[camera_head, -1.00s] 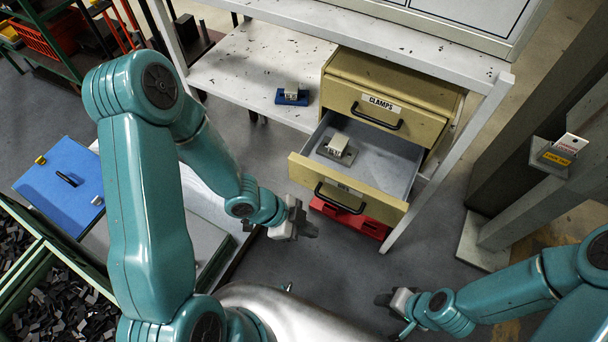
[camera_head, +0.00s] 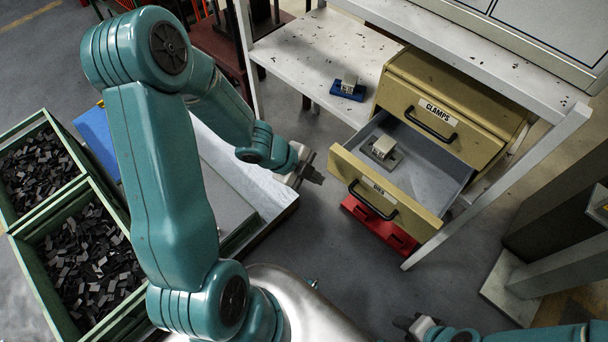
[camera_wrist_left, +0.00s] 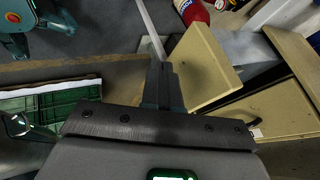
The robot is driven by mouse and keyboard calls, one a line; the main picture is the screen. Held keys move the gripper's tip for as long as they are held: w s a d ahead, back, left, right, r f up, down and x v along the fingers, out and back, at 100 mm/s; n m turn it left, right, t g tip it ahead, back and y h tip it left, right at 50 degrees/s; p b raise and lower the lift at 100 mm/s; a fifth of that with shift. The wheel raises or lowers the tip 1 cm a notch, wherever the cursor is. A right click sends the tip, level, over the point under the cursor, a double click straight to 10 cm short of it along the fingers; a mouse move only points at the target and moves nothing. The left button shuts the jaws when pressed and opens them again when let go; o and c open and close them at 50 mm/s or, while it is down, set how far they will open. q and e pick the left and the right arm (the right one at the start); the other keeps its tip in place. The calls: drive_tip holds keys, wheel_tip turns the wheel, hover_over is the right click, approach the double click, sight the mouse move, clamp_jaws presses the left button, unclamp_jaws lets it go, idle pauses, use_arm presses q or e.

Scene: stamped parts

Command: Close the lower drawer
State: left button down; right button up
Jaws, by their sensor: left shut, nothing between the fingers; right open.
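The lower drawer (camera_head: 345,163), tan with a grey inside and a black bar handle (camera_head: 372,202), is pulled out below the shut upper drawer (camera_head: 421,106) labelled CLAMPS. A small metal block on a plate (camera_head: 382,150) lies inside the lower drawer. My left gripper (camera_head: 314,173) is shut and empty, just left of the drawer front and apart from it. In the left wrist view the gripper fingers (camera_wrist_left: 163,82) are together beside the tan drawer front (camera_wrist_left: 203,68). My right gripper (camera_head: 410,325) is low in the head view, open and away from the drawer.
A red case (camera_head: 362,213) sits beneath the open drawer. A blue base with a metal block (camera_head: 348,89) rests on the white shelf to the left. A white table leg (camera_head: 505,182) stands to the right. Green bins of metal parts (camera_head: 80,262) are at the left.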

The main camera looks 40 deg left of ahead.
sight(340, 175)
use_arm(q)
drive_tip(key=w, duration=0.1)
drive_tip(key=w+p, duration=0.1)
drive_tip(key=w, duration=0.1)
drive_tip(key=w+d, duration=0.1)
drive_tip(key=shift+w+d+f+p, duration=0.1)
drive_tip(key=shift+w+f+p, duration=0.25)
drive_tip(key=shift+f+p, duration=0.05)
use_arm(e)
drive_tip(key=shift+r, duration=0.4)
drive_tip(key=shift+r, duration=0.15)
